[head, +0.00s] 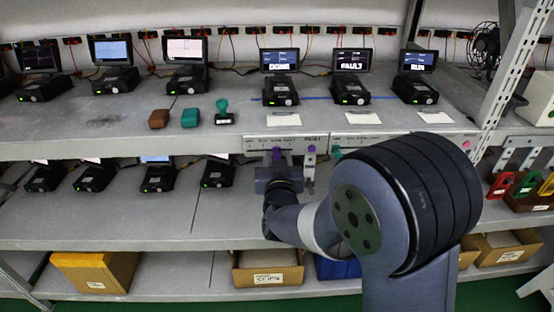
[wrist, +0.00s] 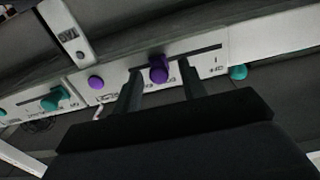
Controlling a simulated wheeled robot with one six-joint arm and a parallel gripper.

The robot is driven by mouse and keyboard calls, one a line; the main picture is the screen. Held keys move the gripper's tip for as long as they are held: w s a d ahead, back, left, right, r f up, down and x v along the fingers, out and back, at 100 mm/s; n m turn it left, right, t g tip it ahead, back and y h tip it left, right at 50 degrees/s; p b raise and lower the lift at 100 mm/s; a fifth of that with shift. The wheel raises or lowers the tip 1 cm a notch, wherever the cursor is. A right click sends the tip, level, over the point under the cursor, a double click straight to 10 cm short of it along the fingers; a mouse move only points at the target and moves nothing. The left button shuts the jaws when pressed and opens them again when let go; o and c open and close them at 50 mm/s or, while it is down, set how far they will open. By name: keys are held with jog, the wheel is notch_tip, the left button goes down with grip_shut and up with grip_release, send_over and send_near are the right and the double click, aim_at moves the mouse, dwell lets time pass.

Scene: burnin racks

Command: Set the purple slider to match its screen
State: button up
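The purple slider knob (head: 277,153) sits in a slot on a pale labelled panel (head: 256,143) along the shelf's front edge. In the wrist view the purple slider knob (wrist: 158,68) stands between my two fingers, with a visible gap on each side. My gripper (head: 276,172) is open, right at the panel front; its dark fingers (wrist: 160,78) reach up around the knob. The screen above (head: 280,60) reads DONE. The slot's labels are too small or tilted to read surely. The panel also carries a second purple knob (wrist: 95,82), left of the slot in the wrist view.
Neighbouring screens read FAULT (head: 352,60) and RUN (head: 418,60). Teal knobs (wrist: 238,72) lie beside the panel. A brown block (head: 159,119), a teal block (head: 190,118) and a teal stamp (head: 223,111) stand on the shelf. The lower shelf holds more devices.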

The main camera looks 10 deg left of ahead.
jog(key=b+v, duration=0.2)
jog(key=v, duration=0.9)
jog(key=shift+w+a+f, duration=0.1)
jog(key=p+x, duration=0.2)
jog(key=x, duration=0.9)
jog(key=shift+a, duration=0.15)
